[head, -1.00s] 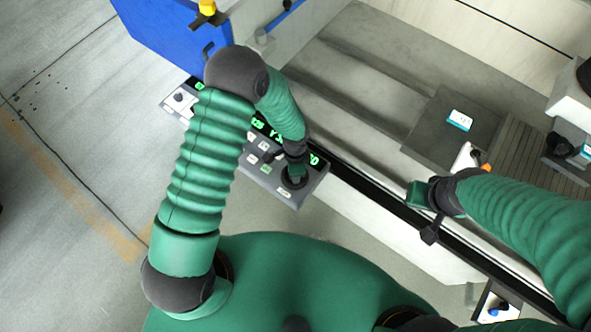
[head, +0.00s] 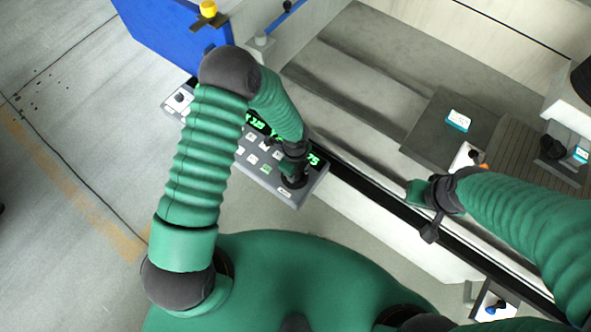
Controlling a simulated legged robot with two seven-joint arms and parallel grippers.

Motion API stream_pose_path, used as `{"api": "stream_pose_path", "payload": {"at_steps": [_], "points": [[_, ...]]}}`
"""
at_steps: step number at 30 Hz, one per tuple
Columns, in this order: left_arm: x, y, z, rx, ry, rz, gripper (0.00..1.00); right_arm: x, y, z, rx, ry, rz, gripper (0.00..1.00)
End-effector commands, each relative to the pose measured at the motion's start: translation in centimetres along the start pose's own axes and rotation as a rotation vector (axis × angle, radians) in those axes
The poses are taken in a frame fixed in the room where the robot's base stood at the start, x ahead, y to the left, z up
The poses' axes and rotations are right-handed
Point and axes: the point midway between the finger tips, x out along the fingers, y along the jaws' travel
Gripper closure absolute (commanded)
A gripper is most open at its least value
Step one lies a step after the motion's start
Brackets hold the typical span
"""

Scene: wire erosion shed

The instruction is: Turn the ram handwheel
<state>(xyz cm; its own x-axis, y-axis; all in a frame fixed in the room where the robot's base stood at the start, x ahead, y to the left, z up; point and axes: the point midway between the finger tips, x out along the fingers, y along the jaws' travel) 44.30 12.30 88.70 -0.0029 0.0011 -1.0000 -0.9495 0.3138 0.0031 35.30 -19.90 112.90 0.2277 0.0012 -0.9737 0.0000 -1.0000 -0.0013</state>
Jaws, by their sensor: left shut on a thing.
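The ram handwheel (head: 291,183) is a dark round knob at the lower right corner of a grey control panel (head: 313,187). My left gripper (head: 292,172) reaches down onto it and is shut on it. The gripper and wrist hide much of the wheel. Green digits light up on the panel beside my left forearm, partly covered by it. My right gripper (head: 422,195) is at the right, over the pale machine edge and away from the wheel. Its fingers are too unclear to tell whether it is open or shut.
A dark block (head: 447,132) with a white-and-blue label lies on the grey machine bed (head: 350,95). A small switch box (head: 494,306) is at lower right. The floor at left is clear.

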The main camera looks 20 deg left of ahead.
Motion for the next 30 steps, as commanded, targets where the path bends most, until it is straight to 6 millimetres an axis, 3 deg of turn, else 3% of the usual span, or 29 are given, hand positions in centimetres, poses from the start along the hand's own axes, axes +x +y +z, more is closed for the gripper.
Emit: {"api": "stream_pose_path", "payload": {"at_steps": [17,18,21,22,30], "points": [[-0.26,-0.47,0.30,0.028,-0.004,-0.010,1.00,-0.13,0.00,-0.03,0.000,0.000,0.000,1.00],[-0.26,-0.47,0.29,0.028,-0.004,-0.010,0.61,-0.13,0.00,-0.03,0.000,0.000,0.000,1.00],[-0.22,-0.39,0.23,0.029,-0.003,-0.008,0.48,-0.12,0.00,-0.03,0.000,0.000,0.000,1.00],[-0.20,-0.36,0.22,0.029,-0.003,-0.007,0.45,-0.12,0.00,-0.03,0.000,0.000,0.000,1.00],[-0.12,-0.19,0.10,0.029,-0.002,-0.004,0.45,-0.09,0.00,-0.02,0.000,0.000,0.000,1.00]]}}
